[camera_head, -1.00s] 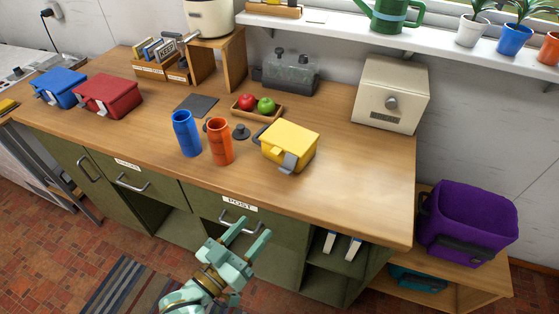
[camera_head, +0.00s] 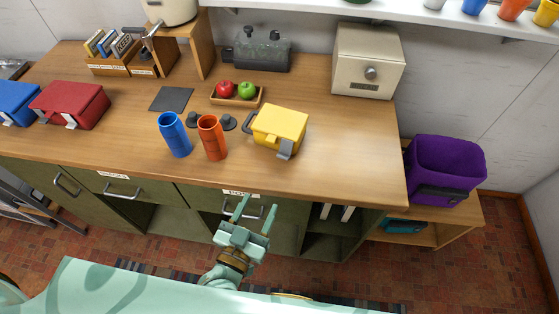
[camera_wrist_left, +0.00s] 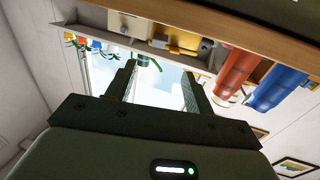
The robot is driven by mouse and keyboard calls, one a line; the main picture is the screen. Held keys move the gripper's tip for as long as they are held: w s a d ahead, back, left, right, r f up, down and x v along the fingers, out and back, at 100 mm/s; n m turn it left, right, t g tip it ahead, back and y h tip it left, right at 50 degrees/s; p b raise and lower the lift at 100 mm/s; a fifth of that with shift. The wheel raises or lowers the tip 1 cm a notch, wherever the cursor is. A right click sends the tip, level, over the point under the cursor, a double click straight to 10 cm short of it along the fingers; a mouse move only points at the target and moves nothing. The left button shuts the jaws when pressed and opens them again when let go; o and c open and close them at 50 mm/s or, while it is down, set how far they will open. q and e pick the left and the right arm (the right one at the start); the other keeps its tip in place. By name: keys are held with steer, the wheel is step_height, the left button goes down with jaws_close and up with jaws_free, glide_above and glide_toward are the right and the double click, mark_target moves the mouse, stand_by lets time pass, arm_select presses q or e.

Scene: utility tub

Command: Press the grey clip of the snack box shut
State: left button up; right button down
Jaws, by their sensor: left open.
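The yellow box (camera_head: 280,124), which I take as the snack box, stands on the wooden counter. Its grey clip (camera_head: 285,149) hangs at the front right, sticking out from the wall. A dark loop handle (camera_head: 248,122) is on its left side. In the left wrist view the yellow box (camera_wrist_left: 182,40) shows partly, its clip not clear. My left gripper (camera_head: 256,207) is open and empty, in front of the counter, nearer to me than the box and apart from it. Its two fingers (camera_wrist_left: 158,74) show spread in the left wrist view. My right gripper is not in view.
A blue cup (camera_head: 175,136) and an orange cup (camera_head: 212,138) stand just left of the yellow box. A fruit tray (camera_head: 236,99) is behind. Red (camera_head: 70,105) and blue (camera_head: 14,102) boxes stand far left. The counter right of the yellow box is clear up to the cream cabinet (camera_head: 367,61).

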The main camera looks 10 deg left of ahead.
arm_select(q)
steer(key=b, duration=0.1)
glide_toward(285, 150)
steer(key=x, duration=0.5)
steer(key=shift+f, duration=0.35)
steer(key=shift+w+d, duration=0.1)
steer(key=shift+w, duration=0.4)
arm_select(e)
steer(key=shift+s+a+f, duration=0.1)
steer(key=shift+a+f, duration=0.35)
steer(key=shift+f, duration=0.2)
arm_select(q)
steer(key=shift+c, duration=0.3)
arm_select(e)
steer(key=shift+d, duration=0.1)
